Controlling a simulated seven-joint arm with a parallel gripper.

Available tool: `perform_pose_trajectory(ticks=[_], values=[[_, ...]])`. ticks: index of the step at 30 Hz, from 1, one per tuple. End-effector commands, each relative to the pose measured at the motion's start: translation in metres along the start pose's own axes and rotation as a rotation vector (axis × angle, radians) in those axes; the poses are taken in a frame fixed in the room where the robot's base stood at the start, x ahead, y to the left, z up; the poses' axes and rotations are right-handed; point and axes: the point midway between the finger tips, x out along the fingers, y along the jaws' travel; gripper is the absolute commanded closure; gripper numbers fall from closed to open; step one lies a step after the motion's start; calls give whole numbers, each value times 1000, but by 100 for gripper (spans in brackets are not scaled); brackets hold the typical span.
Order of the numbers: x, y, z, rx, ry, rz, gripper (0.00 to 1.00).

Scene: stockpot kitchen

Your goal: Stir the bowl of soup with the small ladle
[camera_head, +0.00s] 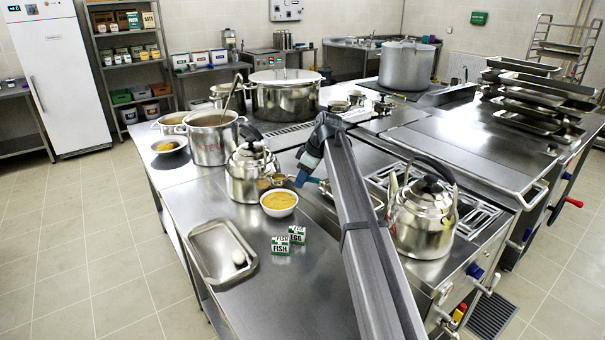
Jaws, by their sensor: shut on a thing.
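A white bowl of yellow-orange soup (279,204) stands on the steel counter left of my arm. My gripper (301,178), with blue fingertips, points down just above and right of the bowl's far rim. It is shut on what appears to be the small ladle (277,180), whose brownish metal end shows just behind the bowl, in front of a kettle. The ladle is small and partly hidden by the gripper, and I cannot tell whether it touches the soup.
A steel kettle (250,173) stands close behind the bowl, and another kettle (422,216) right of my arm. Green-and-white FISH (280,245) and EGG (297,234) signs stand in front. A tray (205,270) holding a white egg lies left. An open pot (211,140) holds a long ladle.

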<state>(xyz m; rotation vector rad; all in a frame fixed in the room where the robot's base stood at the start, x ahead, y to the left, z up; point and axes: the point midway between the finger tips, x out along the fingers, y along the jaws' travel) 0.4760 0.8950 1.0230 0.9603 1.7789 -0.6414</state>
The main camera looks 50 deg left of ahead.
Motion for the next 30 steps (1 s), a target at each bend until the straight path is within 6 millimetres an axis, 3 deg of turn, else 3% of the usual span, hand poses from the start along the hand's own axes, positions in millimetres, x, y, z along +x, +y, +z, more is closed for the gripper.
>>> perform_pose_trajectory(ticks=[23,30], values=[[-23,-21,-24,-195,-364,464,100],[-21,-33,-33,-260,-489,619,100]])
